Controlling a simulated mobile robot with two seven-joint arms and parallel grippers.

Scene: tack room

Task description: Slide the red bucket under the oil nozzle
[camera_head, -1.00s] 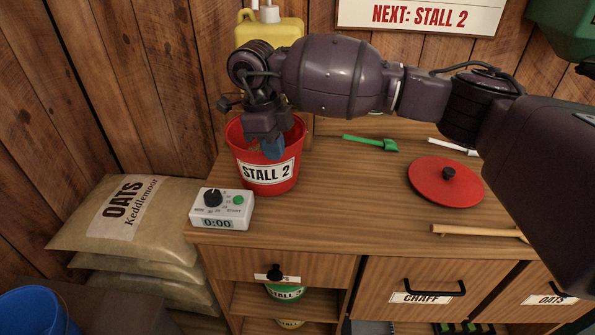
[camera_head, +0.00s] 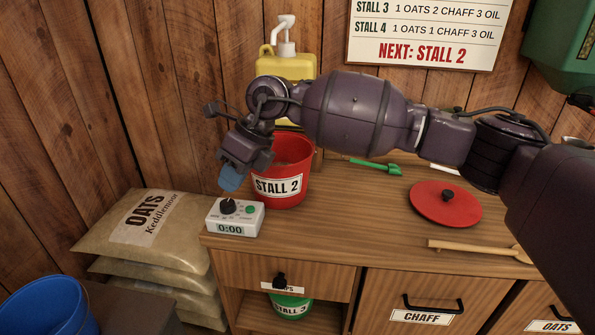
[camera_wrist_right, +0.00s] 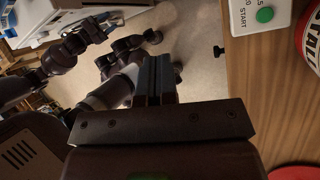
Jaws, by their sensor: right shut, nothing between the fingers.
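The red bucket (camera_head: 281,186), labelled STALL 2, stands upright on the wooden counter at its back left; it also shows at the right edge of the right wrist view (camera_wrist_right: 309,48). The yellow oil container (camera_head: 287,66) with a white pump nozzle (camera_head: 285,36) stands behind the bucket, against the wall. My right gripper (camera_head: 230,182) is shut and empty, left of the bucket and above the timer.
A white timer (camera_head: 235,217) reading 0:00 sits at the counter's left front edge, close to the bucket. Oats sacks (camera_head: 150,232) and a blue bucket (camera_head: 46,312) are left, below.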

